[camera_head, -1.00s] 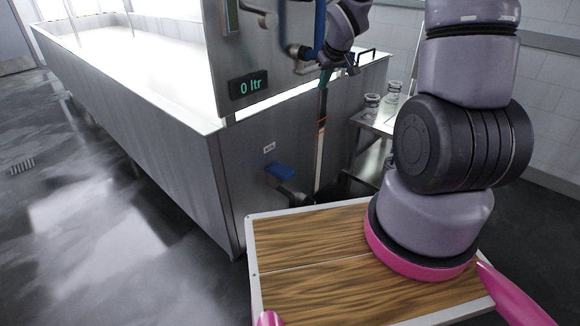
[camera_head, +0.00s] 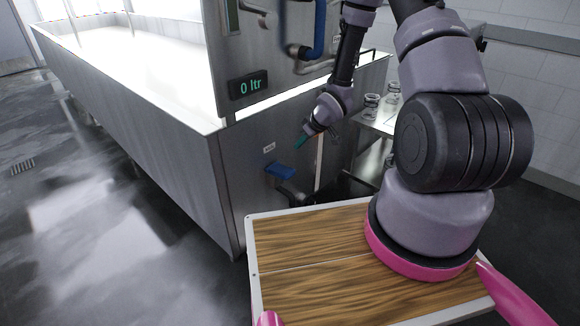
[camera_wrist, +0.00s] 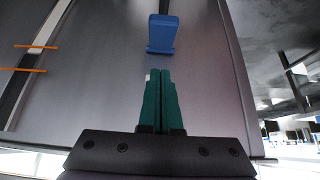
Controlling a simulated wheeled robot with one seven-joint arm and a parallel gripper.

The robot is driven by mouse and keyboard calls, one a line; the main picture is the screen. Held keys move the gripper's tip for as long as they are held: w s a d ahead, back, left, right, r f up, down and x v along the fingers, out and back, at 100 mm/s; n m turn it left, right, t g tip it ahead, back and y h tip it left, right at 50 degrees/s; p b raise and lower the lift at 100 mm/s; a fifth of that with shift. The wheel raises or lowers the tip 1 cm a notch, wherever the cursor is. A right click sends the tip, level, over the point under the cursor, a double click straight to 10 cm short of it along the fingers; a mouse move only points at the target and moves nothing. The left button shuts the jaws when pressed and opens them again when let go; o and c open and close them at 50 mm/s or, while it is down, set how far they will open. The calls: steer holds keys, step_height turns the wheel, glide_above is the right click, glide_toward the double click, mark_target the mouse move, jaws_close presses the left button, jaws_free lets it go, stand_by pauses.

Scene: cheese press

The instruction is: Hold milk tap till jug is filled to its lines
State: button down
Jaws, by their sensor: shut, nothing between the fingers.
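The blue tap handle (camera_head: 280,171) sticks out of the steel tank's end wall, under a small white label (camera_head: 269,147). My gripper (camera_head: 300,141), with green fingers, is shut and empty a little above and right of the handle in the head view. In the wrist view, the blue handle (camera_wrist: 161,34) lies straight ahead of the closed fingertips (camera_wrist: 160,73), with a visible gap between them. A pale upright strip with two orange lines (camera_wrist: 30,69) shows at the left of the wrist view.
The tank's display (camera_head: 248,84) reads 0 ltr. The long steel tank (camera_head: 150,130) fills the left. A side table (camera_head: 377,125) with glass jars (camera_head: 370,105) stands behind my arm. Blue and steel pipes (camera_head: 318,35) hang above.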

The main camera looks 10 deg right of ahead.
glide_above(286, 170)
steer(key=s, duration=0.1)
steer(key=f, duration=0.8)
steer(key=shift+d+f, duration=0.3)
steer(key=shift+f, duration=0.05)
steer(key=shift+s+d+f, duration=0.15)
steer(key=shift+s+f, duration=0.05)
steer(key=shift+f, duration=0.4)
steer(key=shift+s+d+f, duration=0.1)
steer(key=shift+s+f, duration=0.05)
steer(key=shift+f, duration=0.4)
steer(key=shift+s+f, duration=0.1)
steer(key=shift+f, duration=0.5)
